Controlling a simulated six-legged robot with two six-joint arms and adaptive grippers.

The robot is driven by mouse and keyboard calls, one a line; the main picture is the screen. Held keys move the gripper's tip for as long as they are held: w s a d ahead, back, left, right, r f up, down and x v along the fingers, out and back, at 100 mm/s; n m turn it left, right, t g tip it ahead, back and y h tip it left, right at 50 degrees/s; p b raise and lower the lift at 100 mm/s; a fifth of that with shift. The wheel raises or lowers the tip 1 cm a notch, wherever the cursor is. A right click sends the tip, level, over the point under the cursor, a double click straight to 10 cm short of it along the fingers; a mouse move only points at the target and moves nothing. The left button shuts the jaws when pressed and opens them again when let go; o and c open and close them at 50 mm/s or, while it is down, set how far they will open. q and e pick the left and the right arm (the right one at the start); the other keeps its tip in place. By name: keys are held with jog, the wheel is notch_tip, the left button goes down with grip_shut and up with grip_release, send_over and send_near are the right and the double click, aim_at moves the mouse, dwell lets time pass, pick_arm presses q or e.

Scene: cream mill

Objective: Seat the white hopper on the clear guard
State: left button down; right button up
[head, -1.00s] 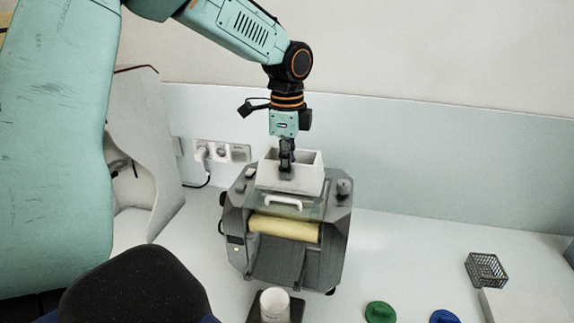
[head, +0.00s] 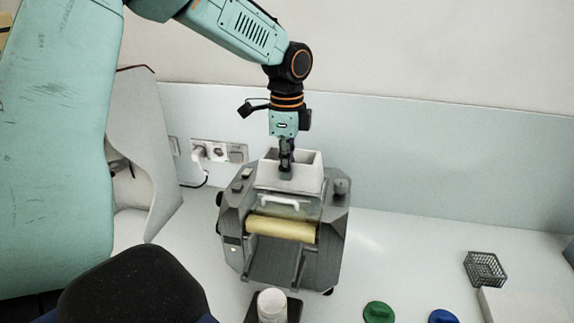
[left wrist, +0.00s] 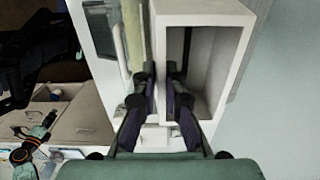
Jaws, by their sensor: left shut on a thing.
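The white hopper (head: 304,181) is an open-topped box at the top of the grey mill (head: 335,225), upright above the clear guard (head: 290,211) with its white handle. My left gripper (head: 286,172) points down and is shut on the hopper's near wall. In the left wrist view the hopper (left wrist: 205,12) fills the middle, and the fingertips (left wrist: 162,75) pinch its wall, one finger inside and one outside. I cannot tell whether the hopper's underside touches the guard.
A yellow roller (head: 282,229) lies below the guard. A white cup (head: 271,304) stands in front of the mill. A green disc (head: 379,312), a blue disc (head: 443,317) and a dark wire basket (head: 485,269) are on the right. Wall sockets (head: 218,152) are behind.

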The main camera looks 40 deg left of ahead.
pick_arm(q)
jog(key=shift+s+r, duration=0.1)
jog(key=shift+s, duration=0.25)
jog(key=shift+w+f, duration=0.2)
jog(key=shift+w, duration=0.1)
jog(key=shift+s+f, duration=0.2)
jog(key=shift+s, duration=0.05)
jog(key=shift+w+f, duration=0.15)
jog(key=shift+w, duration=0.05)
jog(key=shift+s, duration=0.3)
dwell(0.3)
jog(key=shift+w, duration=0.1)
dwell(0.6)
jog(key=shift+f, duration=0.2)
